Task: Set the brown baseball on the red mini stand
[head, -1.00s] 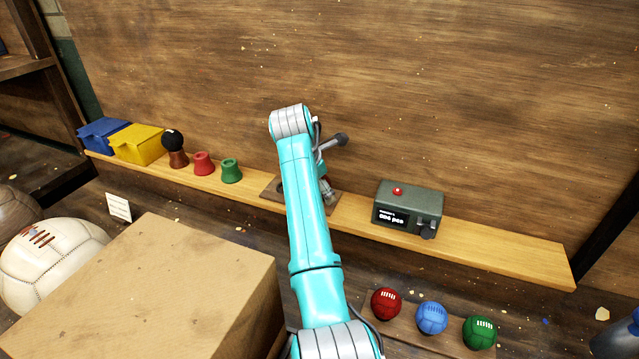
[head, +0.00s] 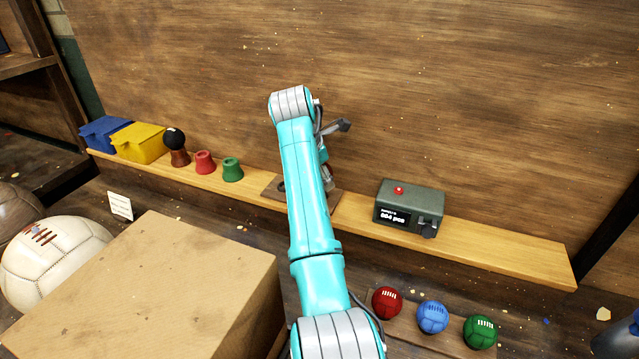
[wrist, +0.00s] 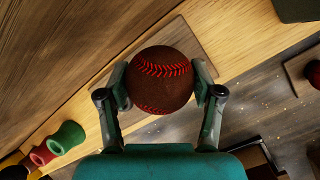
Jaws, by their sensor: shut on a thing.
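The brown baseball (wrist: 160,80) with red stitching sits between the two fingers of my gripper (wrist: 163,90) in the wrist view. The gripper is shut on it. A dark square wooden plate on the shelf shows behind the ball; I cannot tell how far above it the ball is. In the head view my arm hides the ball and most of the gripper. The red mini stand (head: 204,162) is upright and empty on the shelf, left of my arm. It also shows at the lower left of the wrist view (wrist: 42,155).
A green stand (head: 232,170) and a brown stand (head: 180,158) bearing a black ball (head: 174,138) flank the red one. Yellow (head: 140,143) and blue bins are further left. A grey device (head: 409,204) stands right. A large box (head: 150,285) fills the foreground.

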